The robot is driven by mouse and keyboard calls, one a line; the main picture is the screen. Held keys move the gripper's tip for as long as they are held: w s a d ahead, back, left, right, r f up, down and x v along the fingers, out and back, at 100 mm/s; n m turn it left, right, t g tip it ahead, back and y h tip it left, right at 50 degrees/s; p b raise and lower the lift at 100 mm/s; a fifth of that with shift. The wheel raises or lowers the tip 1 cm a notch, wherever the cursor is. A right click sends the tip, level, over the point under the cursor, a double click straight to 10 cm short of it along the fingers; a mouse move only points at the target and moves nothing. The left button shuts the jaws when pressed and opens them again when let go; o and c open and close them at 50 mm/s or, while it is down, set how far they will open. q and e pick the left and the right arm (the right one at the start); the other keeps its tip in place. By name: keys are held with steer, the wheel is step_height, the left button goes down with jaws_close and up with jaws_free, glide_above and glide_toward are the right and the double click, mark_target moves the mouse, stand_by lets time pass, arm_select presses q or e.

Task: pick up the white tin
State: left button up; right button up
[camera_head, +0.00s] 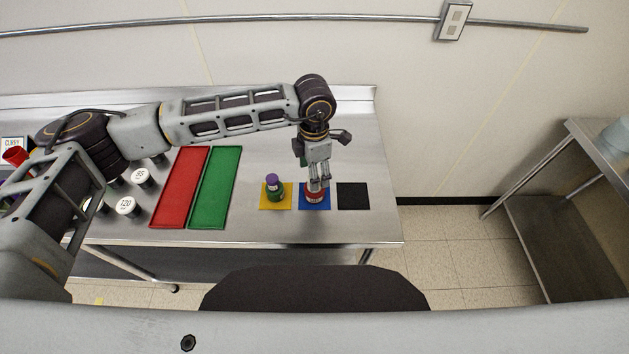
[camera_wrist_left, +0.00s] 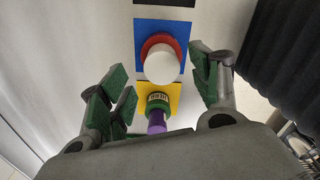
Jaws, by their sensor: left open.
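The white tin (camera_wrist_left: 163,65) shows in the left wrist view as a round white shape above a red tin (camera_wrist_left: 158,45) on the blue square (camera_wrist_left: 180,27). In the head view the red tin (camera_head: 315,198) shows under my left gripper (camera_head: 319,184), and the white tin is mostly hidden by the fingers. My left gripper (camera_wrist_left: 160,72) is open, pointing down, with its green pads on either side of the white tin and visible gaps between. My right gripper is not in view.
A green and purple stack (camera_head: 274,188) stands close by on the yellow square (camera_head: 286,204). The black square (camera_head: 353,196) is empty. A red tray (camera_head: 180,187) and a green tray (camera_head: 215,187) lie empty to the left, beside several white-topped tins (camera_head: 126,206).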

arm_select(q)
steer(key=shift+d+f+p, duration=0.1)
steer(key=shift+f+p, duration=0.55)
steer(key=shift+f, duration=1.35)
steer(key=c, duration=1.2)
